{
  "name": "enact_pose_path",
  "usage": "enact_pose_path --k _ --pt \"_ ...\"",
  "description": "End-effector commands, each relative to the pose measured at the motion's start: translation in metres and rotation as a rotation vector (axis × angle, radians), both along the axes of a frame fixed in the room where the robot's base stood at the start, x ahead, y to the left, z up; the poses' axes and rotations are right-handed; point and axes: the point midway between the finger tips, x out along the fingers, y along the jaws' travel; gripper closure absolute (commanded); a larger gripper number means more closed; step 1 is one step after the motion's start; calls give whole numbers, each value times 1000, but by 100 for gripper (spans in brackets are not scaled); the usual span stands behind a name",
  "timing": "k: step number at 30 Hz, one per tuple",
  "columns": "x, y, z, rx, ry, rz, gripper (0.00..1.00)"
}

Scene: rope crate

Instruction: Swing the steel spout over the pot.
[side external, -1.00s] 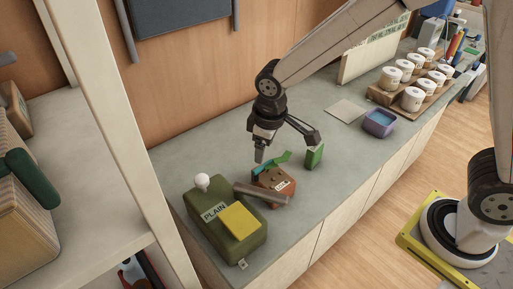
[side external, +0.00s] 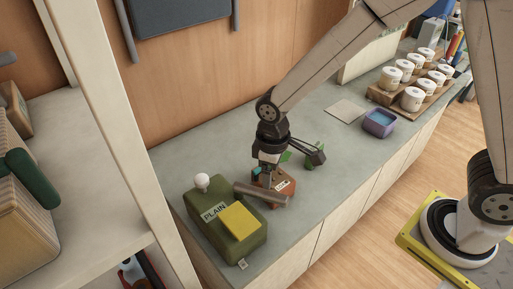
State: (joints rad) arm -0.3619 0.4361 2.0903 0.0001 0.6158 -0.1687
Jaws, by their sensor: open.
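The steel spout (side external: 262,195) is a short grey bar. In the side external view it runs from beside the green box to the front of a small reddish-brown block-like thing (side external: 284,187) with a white label, perhaps the pot. From this angle I cannot tell whether the spout is over it or only in front of it. My gripper (side external: 264,179) is open, pointing down right at the back of the spout and the brown thing. Its fingertips are partly hidden, and I cannot tell whether they touch either one.
A green box (side external: 245,248) labelled PLAIN, with a yellow pad (side external: 240,221) and white knob (side external: 201,180), stands at the left. A small green block (side external: 310,162) is partly behind my gripper. A purple bowl (side external: 379,124) and several white jars stand farther right.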

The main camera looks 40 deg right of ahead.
Motion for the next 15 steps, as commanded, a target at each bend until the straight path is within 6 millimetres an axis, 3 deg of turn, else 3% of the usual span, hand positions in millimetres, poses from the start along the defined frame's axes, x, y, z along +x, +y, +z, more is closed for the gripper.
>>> enact_pose_path --k 8,15 --pt "0 0 -14 -1 2 0 24" --pt "0 0 -40 -2 2 0 24"
